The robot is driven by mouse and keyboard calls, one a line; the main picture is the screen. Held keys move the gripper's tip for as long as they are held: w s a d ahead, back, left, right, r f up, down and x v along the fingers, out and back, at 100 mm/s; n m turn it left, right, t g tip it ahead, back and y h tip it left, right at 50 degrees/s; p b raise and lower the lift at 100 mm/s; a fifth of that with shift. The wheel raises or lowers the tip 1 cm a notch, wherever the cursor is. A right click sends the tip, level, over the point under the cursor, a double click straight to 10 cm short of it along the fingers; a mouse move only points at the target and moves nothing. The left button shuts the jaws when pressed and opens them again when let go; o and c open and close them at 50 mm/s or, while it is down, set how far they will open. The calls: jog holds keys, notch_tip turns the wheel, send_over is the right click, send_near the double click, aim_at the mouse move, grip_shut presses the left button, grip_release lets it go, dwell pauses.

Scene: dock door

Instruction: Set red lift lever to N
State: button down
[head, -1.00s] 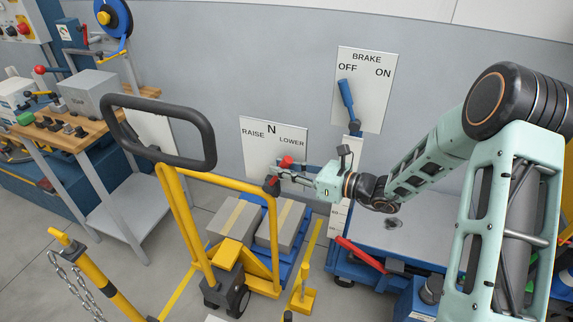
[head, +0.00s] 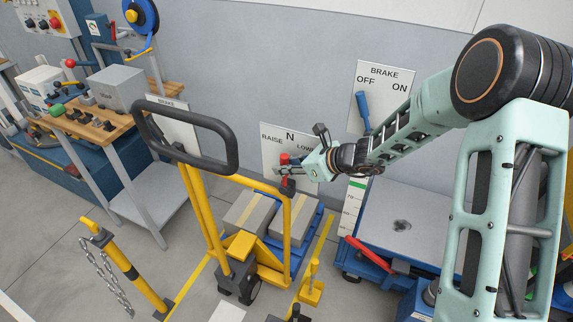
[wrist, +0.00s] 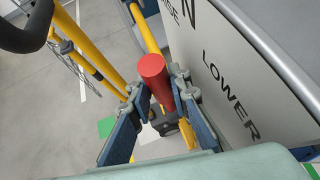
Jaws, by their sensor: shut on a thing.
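The red lift lever (head: 285,159) shows its red knob in front of the white RAISE / N / LOWER plate (head: 270,156) on the grey wall. In the head view the knob appears below the N, slightly to its left. My gripper (head: 294,164) reaches it from the right and is shut on it. In the wrist view the red cylindrical grip of the lever (wrist: 154,72) stands between the two blue-padded fingers of my gripper (wrist: 158,105). The N and LOWER lettering shows to its right there. The lever's pivot is hidden.
A yellow pallet truck with a black loop handle (head: 236,152) stands close in front of the plate, left of my gripper. A BRAKE plate with a blue lever (head: 362,110) is to the right. A blue cart (head: 420,225) stands below my arm. A workbench (head: 100,135) is at left.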

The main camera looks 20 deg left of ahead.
jog(key=c, duration=2)
grip_release()
jog(key=shift+c, duration=0.2)
jog(key=shift+d+r, duration=0.1)
jog(key=v, duration=1.1)
jog(key=shift+d, duration=0.4)
jog(key=shift+s+r, duration=0.15)
jog(key=shift+s, duration=0.05)
